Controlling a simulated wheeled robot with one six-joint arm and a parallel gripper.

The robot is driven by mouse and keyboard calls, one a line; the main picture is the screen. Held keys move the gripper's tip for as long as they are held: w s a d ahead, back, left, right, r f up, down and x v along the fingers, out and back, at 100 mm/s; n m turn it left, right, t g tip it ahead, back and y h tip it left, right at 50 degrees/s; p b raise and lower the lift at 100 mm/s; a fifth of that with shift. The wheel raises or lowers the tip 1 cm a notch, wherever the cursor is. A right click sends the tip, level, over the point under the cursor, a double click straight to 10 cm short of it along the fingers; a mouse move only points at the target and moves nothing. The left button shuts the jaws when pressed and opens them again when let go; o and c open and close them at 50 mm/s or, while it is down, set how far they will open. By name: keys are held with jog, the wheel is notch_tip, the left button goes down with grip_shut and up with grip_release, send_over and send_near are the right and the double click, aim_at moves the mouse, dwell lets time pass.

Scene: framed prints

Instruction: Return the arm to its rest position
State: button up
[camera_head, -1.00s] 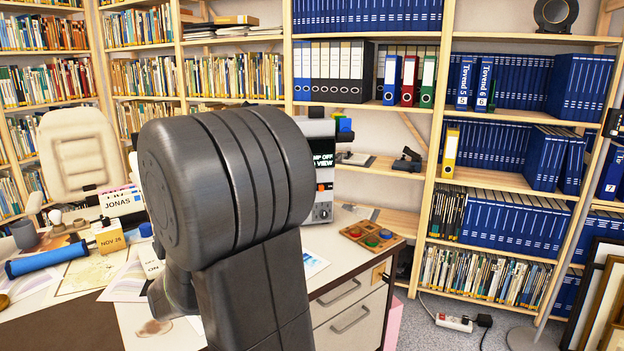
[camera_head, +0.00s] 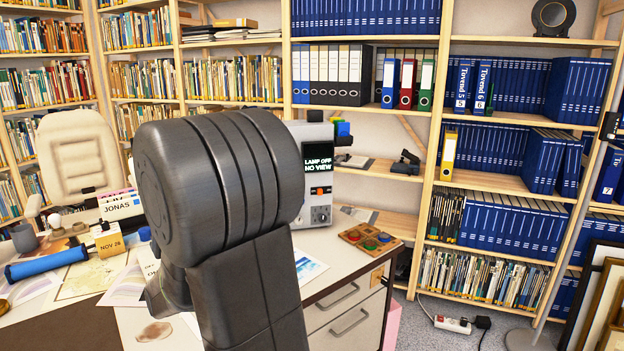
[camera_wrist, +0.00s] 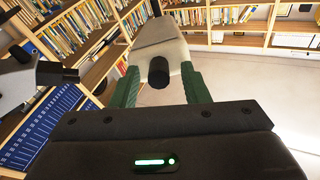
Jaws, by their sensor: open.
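My arm stands large in the middle of the head view, in front of the desk, and its dark links hide part of the desk. My gripper (camera_wrist: 161,88) shows in the wrist view, its two green fingers apart with nothing held between them. Beyond the fingers in that view are the beige chair (camera_wrist: 160,50) and bookshelves. The gripper's fingers are not visible in the head view, hidden behind the arm.
The desk (camera_head: 345,262) holds a grey device with a screen (camera_head: 318,175), a wooden tray with coloured buttons (camera_head: 370,237), a blue roll (camera_head: 45,263) and a date block (camera_head: 108,241). Bookshelves (camera_head: 490,180) line the walls. Framed prints (camera_head: 600,290) lean at the lower right.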

jog(key=shift+f+b, duration=0.4)
jog(key=shift+f, duration=0.05)
jog(key=b+v, duration=0.1)
jog(key=v, duration=1.2)
jog(key=x, duration=0.4)
jog(key=p+x, duration=0.1)
jog(key=x, duration=0.4)
jog(key=r+p+x, duration=0.1)
jog(key=x, duration=0.3)
jog(key=shift+w+a, duration=0.1)
jog(key=shift+w, duration=0.05)
jog(key=shift+r+p, duration=0.5)
jog(key=shift+p, duration=0.5)
jog(key=r+p, duration=0.1)
jog(key=p, duration=0.3)
jog(key=r+g+h+p, duration=0.1)
jog(key=r+p, duration=0.1)
jog(key=p, duration=0.3)
jog(key=s+r+g+p, duration=0.1)
jog(key=r+p, duration=0.1)
jog(key=p, duration=0.2)
jog(key=shift+d+r+h+p, duration=0.2)
jog(key=shift+d+h+p, duration=0.1)
jog(key=shift+d+p, duration=0.05)
jog(key=b+v, duration=0.2)
jog(key=v, duration=0.8)
jog(key=shift+s, duration=0.2)
jog(key=shift+d+f, duration=0.15)
jog(key=shift+d, duration=0.05)
